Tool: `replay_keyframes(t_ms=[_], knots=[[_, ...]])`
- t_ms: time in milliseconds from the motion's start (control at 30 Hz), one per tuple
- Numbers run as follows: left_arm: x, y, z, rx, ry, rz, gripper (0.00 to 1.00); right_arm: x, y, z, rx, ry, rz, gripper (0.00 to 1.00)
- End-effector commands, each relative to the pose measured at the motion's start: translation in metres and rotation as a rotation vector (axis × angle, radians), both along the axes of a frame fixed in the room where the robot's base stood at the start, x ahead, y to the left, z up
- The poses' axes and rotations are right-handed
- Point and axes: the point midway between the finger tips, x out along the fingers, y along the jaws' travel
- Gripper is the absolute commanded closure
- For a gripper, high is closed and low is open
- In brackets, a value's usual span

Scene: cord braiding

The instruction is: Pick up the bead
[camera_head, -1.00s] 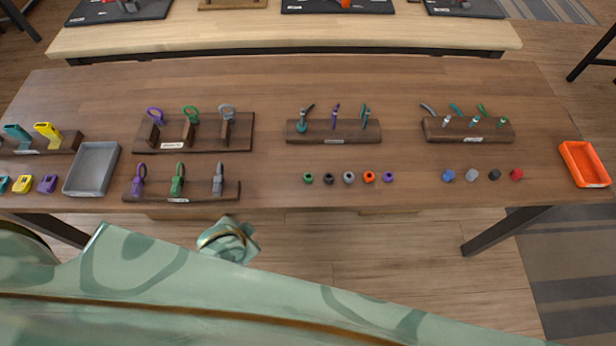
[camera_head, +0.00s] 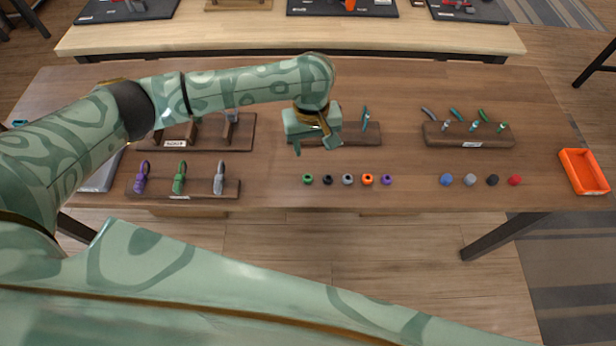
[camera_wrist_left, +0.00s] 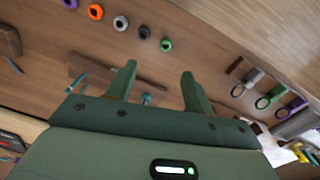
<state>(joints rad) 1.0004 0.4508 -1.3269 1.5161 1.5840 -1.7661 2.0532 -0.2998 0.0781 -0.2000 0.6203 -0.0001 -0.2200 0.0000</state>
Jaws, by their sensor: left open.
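A row of small ring-shaped beads lies near the table's front edge: green (camera_head: 308,179), black (camera_head: 328,180), grey (camera_head: 348,180), orange (camera_head: 367,179) and purple (camera_head: 387,180). The left wrist view shows the row too, with the green bead (camera_wrist_left: 166,45) nearest the fingers and the orange one (camera_wrist_left: 95,11) farther off. My left gripper (camera_head: 315,143) is above the table, behind the green and black beads in the head view. Its two fingers (camera_wrist_left: 160,84) are apart with nothing between them. My right gripper is not in view.
A dark cord rack (camera_head: 355,136) stands partly hidden behind my left gripper. Another rack (camera_head: 468,138) stands to the right, with several round coloured pieces (camera_head: 471,180) in front. An orange tray (camera_head: 584,172) is at far right. A hook rack (camera_head: 182,191) stands at front left.

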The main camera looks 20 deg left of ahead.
Motion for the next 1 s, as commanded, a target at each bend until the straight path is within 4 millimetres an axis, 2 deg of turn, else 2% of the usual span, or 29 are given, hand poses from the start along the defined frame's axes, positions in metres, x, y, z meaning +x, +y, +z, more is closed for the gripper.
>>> replay_keyframes(t_ms=[67, 167, 500, 600, 833, 1000], knots=[[0.005, 0.009, 0.006, 0.025, 0.013, 0.059, 0.48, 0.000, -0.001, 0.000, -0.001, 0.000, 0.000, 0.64], [0.006, 0.013, -0.004, 0.034, 0.024, 0.089, 0.48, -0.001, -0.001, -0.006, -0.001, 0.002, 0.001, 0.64], [0.005, 0.012, -0.086, 0.031, 0.026, 0.088, 0.48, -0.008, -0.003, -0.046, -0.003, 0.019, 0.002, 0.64], [0.006, 0.012, -0.098, 0.031, 0.024, 0.087, 0.48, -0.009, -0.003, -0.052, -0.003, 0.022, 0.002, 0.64], [0.006, 0.012, -0.112, 0.031, 0.022, 0.086, 0.48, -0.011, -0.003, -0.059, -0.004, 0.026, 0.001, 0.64], [0.005, 0.015, -0.143, 0.031, 0.025, 0.086, 0.48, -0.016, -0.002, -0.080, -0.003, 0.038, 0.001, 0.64]])
